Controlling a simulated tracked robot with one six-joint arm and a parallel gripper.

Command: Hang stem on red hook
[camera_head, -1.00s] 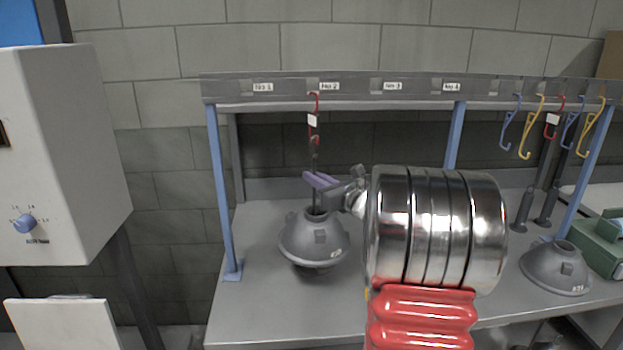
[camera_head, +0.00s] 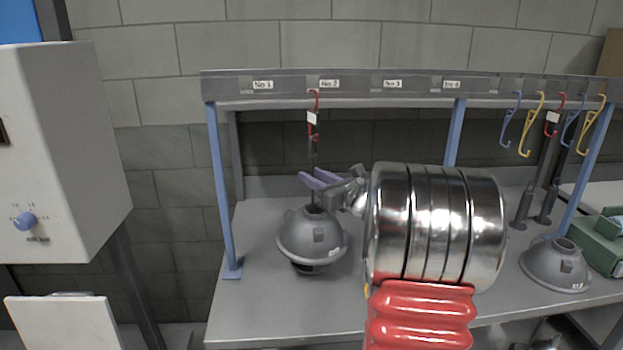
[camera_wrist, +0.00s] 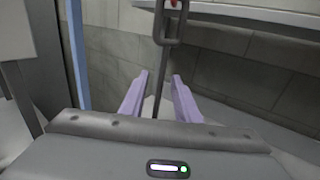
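A red hook (camera_head: 315,98) with a white tag hangs from the rail near the No 2 label. A dark stem (camera_head: 314,150) runs down below it to a grey hood (camera_head: 312,235). In the wrist view the stem (camera_wrist: 157,98) ends in a grey loop, with a bit of the red hook (camera_wrist: 172,4) above; the loop looks hung on the hook. My gripper (camera_head: 310,176) is open, its purple fingers apart on either side of the stem. It also shows in the wrist view (camera_wrist: 160,75). Whether the hood touches the bench is unclear.
The rail (camera_head: 370,86) and a blue post (camera_head: 224,190) frame the bench (camera_head: 260,310). Several coloured hooks hang at the right, above another grey hood (camera_head: 556,268) and a green box (camera_head: 604,250). A white cabinet (camera_head: 65,150) stands at the left.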

